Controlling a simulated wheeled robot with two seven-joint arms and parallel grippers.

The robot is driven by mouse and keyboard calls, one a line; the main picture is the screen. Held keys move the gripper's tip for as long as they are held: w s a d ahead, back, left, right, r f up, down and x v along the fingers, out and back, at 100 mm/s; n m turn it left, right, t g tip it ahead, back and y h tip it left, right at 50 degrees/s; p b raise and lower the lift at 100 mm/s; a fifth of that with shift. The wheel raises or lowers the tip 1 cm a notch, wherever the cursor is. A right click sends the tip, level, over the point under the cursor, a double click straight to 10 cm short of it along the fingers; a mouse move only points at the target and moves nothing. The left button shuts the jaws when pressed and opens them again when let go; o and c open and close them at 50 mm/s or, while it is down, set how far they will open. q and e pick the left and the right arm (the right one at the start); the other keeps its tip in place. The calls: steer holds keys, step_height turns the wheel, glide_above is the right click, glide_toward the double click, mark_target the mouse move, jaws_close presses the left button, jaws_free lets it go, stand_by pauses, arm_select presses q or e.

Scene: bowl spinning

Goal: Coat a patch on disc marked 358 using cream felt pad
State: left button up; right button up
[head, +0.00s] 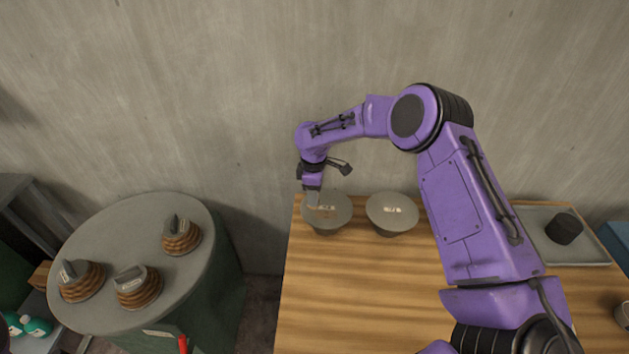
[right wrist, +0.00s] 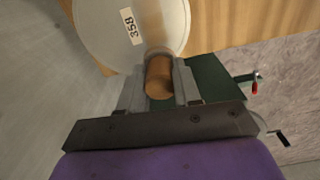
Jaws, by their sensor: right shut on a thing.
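The disc marked 358 (right wrist: 112,28) is pale grey and round, with a white label. In the head view, a grey disc (head: 341,212) on a tapered base stands at the table's back left, under my right gripper (head: 313,197). My right gripper (right wrist: 158,84) is shut on a short orange-brown cylinder (right wrist: 159,78), whose far end is at the disc's near edge. I cannot tell whether it touches the disc. A brownish, blurred patch (right wrist: 157,24) shows on the disc beyond the cylinder. No cream felt face is visible. My left gripper is out of view.
A second grey disc (head: 392,212) stands close to the right. A tray (head: 545,213) with a dark cylinder (head: 564,229) is farther right. A round table (head: 110,235) at left holds several ridged brown pieces with grey tops. The wooden table (head: 345,295) is clear in front.

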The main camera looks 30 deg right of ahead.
steer(key=shift+w+r, duration=0.15)
steer(key=shift+r, duration=0.6)
steer(key=shift+d+r, duration=0.1)
steer(key=shift+r, duration=0.75)
steer(key=shift+f, duration=0.1)
